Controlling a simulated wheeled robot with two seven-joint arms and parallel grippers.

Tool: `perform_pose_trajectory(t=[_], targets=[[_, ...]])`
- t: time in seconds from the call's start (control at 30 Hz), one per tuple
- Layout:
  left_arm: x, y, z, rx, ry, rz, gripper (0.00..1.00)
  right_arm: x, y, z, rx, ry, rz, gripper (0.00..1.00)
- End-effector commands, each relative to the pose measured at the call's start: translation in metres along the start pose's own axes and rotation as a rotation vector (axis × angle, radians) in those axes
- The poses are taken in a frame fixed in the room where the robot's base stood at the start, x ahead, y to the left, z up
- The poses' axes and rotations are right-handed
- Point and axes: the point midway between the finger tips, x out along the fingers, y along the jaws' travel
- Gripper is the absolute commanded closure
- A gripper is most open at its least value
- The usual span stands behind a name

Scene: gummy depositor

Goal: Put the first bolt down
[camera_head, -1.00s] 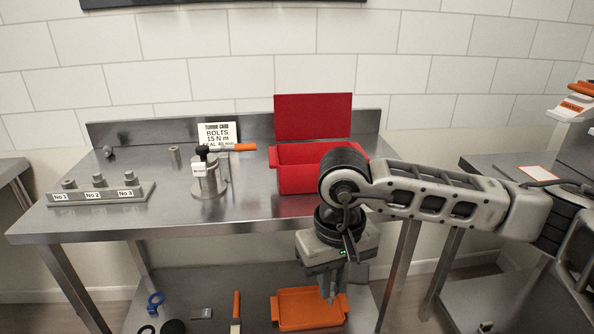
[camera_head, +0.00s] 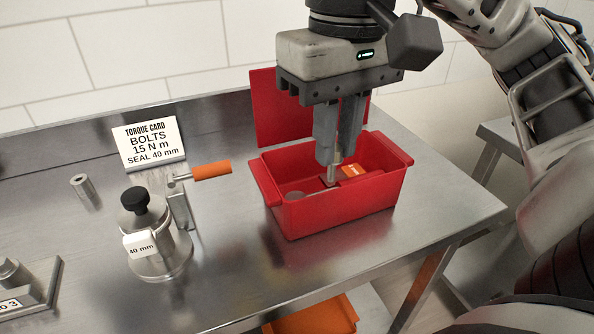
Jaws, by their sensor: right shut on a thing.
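My right gripper (camera_head: 337,150) points straight down into the open red box (camera_head: 342,214) on the steel table. Its fingers are shut on a small metal bolt (camera_head: 332,176), whose lower end shows below the fingertips. The bolt is upright inside the box's opening; I cannot tell whether it touches the floor. The bolt's upper part is hidden by the fingers. My left gripper is not in view.
Bare table lies between.

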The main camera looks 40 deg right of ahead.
Motion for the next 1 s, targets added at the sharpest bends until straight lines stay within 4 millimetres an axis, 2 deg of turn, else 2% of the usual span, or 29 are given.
perform_pose_trajectory(t=[0.13, 0.3, 0.5, 0.83, 1.0], targets=[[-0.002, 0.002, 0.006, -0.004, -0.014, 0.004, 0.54, 0.016, 0.006, -0.033, 0.005, -0.010, 0.000, 1.00], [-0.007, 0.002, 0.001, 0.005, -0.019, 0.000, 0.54, 0.033, 0.013, -0.075, 0.005, -0.007, 0.001, 1.00], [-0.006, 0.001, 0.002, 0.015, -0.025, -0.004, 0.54, 0.070, 0.018, -0.105, 0.002, -0.007, 0.002, 1.00], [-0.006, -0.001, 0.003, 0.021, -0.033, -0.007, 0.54, 0.098, 0.022, -0.128, 0.002, -0.005, 0.002, 1.00], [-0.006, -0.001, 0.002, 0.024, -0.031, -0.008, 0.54, 0.123, 0.022, -0.126, 0.001, -0.005, 0.002, 1.00]])
